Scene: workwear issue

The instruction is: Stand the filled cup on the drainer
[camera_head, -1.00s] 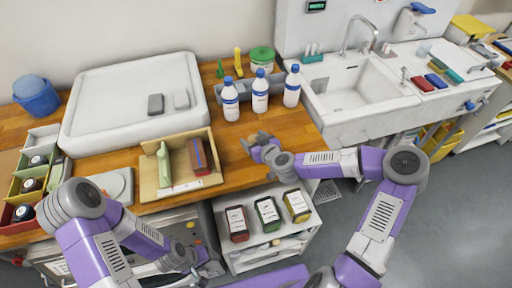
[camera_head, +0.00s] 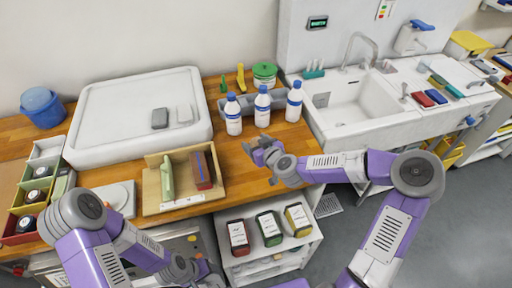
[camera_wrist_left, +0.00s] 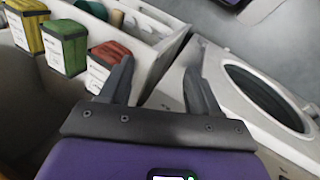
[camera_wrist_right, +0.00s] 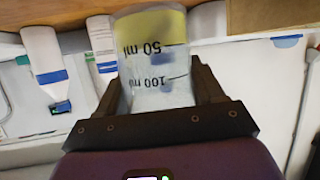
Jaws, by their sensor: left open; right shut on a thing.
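My right gripper (camera_head: 262,148) is over the wooden counter's front edge, left of the sink. In the right wrist view it (camera_wrist_right: 160,92) is shut on a clear measuring cup (camera_wrist_right: 150,80) with 50 ml and 100 ml marks and yellow liquid at its base end. The cup is hard to make out in the head view. The surface right of the sink (camera_head: 478,88), with several coloured items on it, may be the drainer; I cannot tell for sure. My left gripper (camera_wrist_left: 160,85) is open and empty, low in front of the counter.
Three white bottles (camera_head: 263,109) with blue caps stand behind my right gripper. The sink basin (camera_head: 350,105) and tap (camera_head: 360,48) are to its right. A wooden box (camera_head: 150,190) and a white tray (camera_head: 105,130) lie left.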

